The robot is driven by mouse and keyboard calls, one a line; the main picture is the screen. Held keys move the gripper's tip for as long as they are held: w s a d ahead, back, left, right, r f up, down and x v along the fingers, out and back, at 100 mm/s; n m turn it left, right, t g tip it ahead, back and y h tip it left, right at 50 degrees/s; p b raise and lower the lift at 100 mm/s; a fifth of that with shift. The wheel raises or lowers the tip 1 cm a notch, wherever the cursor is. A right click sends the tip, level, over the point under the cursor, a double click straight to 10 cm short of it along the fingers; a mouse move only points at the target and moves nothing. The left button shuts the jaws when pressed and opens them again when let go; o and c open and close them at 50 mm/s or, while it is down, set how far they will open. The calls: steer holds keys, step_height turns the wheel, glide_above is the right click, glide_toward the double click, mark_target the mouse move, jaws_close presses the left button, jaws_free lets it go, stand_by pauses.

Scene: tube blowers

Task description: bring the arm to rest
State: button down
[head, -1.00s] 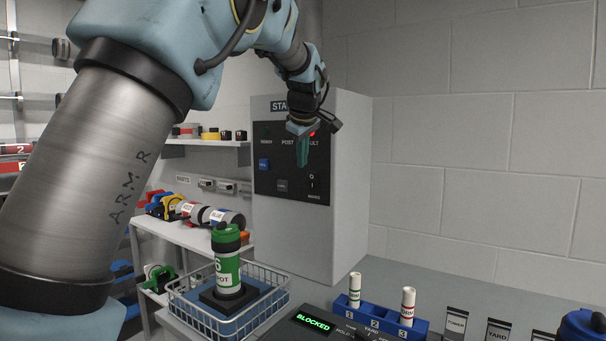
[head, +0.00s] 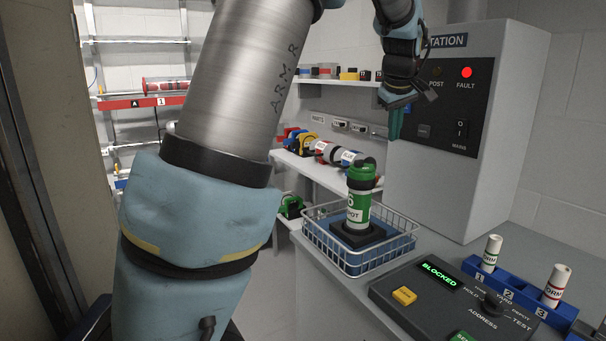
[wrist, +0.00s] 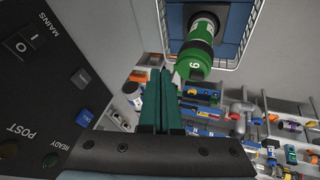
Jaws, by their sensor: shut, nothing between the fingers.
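My gripper (head: 395,122) hangs with its fingers down in front of the grey station cabinet (head: 428,190), above and to the right of the wire basket. Its green fingers are shut and empty; they also show in the wrist view (wrist: 160,100).
The wire basket (head: 322,246) stands on the bench left of a console (head: 400,318) reading BLOCKED. A blue rack (head: 521,296) holds two white tubes. The cabinet's red FAULT lamp (head: 466,72) is lit. Shelves (head: 345,82) stand behind.

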steer(key=s+a+f+m+g+y, duration=0.1)
steer(key=s+a+f, duration=0.2)
steer(key=a+f, duration=0.5)
steer(key=s+a+f+m+g, duration=0.1)
steer(key=s+a+f, duration=0.3)
steer(key=a, duration=0.8)
steer(key=s+a+f+m+g, duration=0.1)
steer(key=s+a+f+m, duration=0.1)
steer(key=s+a+f, duration=0.6)
steer(key=s+a, duration=0.2)
steer(key=s, duration=0.3)
steer(key=shift+s+a+m+g+y, duration=0.15)
steer(key=shift+a+m+g+y, duration=0.15)
steer(key=shift+m+g, duration=0.1)
